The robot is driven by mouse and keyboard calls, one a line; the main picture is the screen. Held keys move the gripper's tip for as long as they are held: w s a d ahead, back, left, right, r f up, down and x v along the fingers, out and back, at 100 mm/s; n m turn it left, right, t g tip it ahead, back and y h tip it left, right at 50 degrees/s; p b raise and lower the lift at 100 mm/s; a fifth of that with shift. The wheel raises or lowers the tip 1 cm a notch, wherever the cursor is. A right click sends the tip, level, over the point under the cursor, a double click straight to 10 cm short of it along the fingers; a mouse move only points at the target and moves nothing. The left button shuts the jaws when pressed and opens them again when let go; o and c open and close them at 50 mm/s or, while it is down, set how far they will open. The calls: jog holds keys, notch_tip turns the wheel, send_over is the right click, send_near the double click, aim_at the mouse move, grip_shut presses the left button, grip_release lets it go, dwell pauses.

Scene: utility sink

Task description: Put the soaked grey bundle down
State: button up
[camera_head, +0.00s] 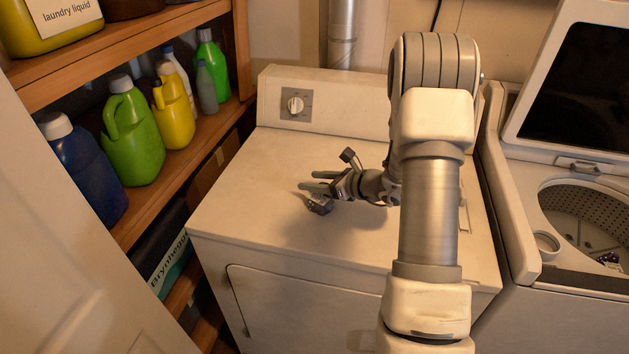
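My gripper (318,182) is above the left-middle part of the white dryer top (262,205), with its fingers pointing left. The fingers are small and dark here, and I cannot tell whether they are open or shut. I see no clear soaked grey bundle in or near the fingers. Small dark and pale cloth-like items (608,259) lie in the drum of the open washer (545,205) at the right; I cannot make out what they are.
Wooden shelves (130,228) at the left hold a blue jug (85,170), a green jug (132,135), a yellow jug (174,108) and other bottles. A white door (70,260) fills the lower left. The dryer top around my gripper looks clear. The washer lid (535,105) stands raised.

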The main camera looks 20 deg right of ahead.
jog(key=shift+r, duration=0.1)
jog(key=shift+r+p, duration=0.2)
jog(key=shift+p, duration=0.1)
jog(key=v, duration=1.2)
jog(key=shift+f, duration=0.15)
